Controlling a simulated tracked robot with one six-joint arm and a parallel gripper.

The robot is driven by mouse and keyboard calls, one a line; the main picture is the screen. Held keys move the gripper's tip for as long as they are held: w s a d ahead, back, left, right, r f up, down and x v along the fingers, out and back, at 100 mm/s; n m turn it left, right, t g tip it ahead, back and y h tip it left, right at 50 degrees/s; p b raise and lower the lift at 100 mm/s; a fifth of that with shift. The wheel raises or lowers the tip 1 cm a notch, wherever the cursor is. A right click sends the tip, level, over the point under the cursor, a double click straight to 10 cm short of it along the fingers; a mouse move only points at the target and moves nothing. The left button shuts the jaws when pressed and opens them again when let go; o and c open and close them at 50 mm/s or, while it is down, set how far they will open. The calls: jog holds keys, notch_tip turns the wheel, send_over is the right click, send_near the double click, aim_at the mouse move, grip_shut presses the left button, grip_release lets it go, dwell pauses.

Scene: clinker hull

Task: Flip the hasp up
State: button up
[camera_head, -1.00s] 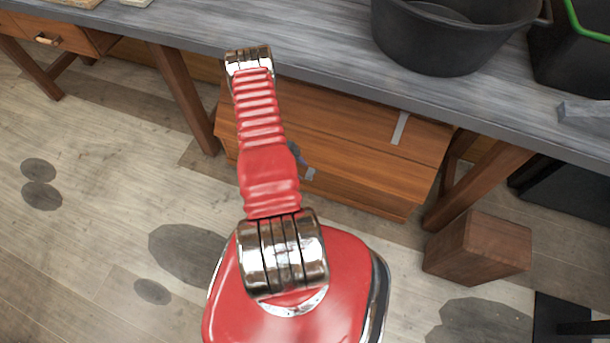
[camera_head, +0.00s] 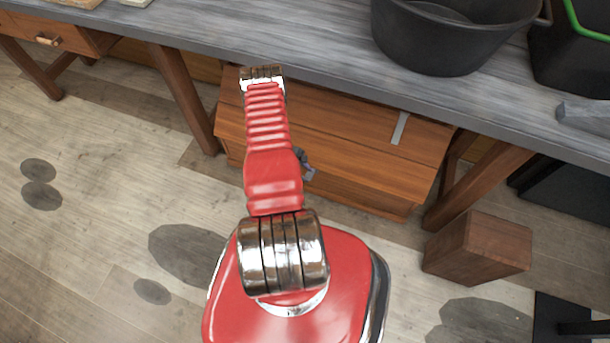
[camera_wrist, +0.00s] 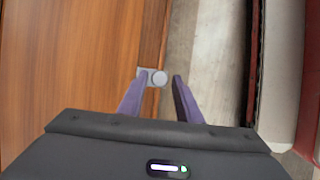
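The hasp (camera_wrist: 152,76) is a small grey metal piece with a round end, at the edge of the wooden chest (camera_wrist: 75,70) in the wrist view. My gripper (camera_wrist: 160,77) is open, with its two purple fingers pointing at the hasp. The round end shows between the fingertips, close to the left one; I cannot tell if they touch. In the head view the chest (camera_head: 345,140) stands under the workbench. My gripper (camera_head: 304,163) is a small dark shape by its front, mostly hidden behind my red arm, and the hasp cannot be told apart there.
The workbench top (camera_head: 330,55) overhangs the chest, and its wooden legs stand on both sides. A black bucket (camera_head: 445,40) sits on the bench. A wooden block (camera_head: 478,250) stands on the floor at the right. The floor at the left is open.

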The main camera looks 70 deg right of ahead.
jog(key=c, duration=0.7)
jog(key=shift+s+a, duration=0.1)
jog(key=shift+a, duration=0.3)
grip_shut()
jog(key=shift+d, duration=0.35)
jog(key=shift+d+r, duration=0.15)
jog(key=shift+d, duration=0.05)
